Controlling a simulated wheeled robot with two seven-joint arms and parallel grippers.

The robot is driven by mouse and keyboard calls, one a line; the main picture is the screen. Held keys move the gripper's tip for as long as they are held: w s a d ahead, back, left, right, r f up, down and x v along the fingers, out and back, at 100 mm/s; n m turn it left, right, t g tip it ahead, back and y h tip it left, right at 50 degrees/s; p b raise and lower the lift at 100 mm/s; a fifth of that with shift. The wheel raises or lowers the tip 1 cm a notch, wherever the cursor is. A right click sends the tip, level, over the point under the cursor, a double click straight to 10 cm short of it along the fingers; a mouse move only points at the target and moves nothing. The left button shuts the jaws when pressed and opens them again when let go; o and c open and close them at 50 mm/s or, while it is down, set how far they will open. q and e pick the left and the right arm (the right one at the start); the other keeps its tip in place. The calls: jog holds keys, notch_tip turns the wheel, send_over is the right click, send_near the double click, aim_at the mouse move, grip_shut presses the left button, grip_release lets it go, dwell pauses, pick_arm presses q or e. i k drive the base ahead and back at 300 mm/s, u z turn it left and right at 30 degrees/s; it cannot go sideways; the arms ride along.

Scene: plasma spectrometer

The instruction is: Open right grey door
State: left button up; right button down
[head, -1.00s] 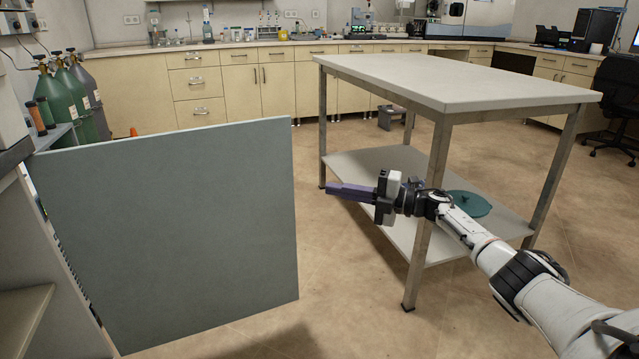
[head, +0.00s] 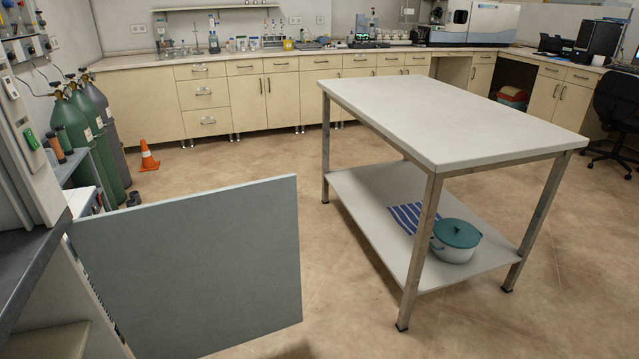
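The grey door (head: 195,265) stands swung out at the lower left, its broad flat face turned to me. Its left edge is by the cabinet (head: 70,290), and a part of the open cabinet inside shows at the lower left. Neither of my grippers is in the head view. No handle shows on the visible face of the door.
A metal-legged table (head: 450,115) stands to the right, with a teal-lidded pot (head: 456,240) and a striped cloth (head: 408,217) on its lower shelf. Green gas cylinders (head: 75,135) and an orange cone (head: 147,156) stand behind the door. Floor between door and table is free.

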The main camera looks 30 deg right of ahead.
aim_at(198, 276)
jog(key=z, duration=1.85)
jog(key=i, duration=2.05)
jog(key=u, duration=1.4)
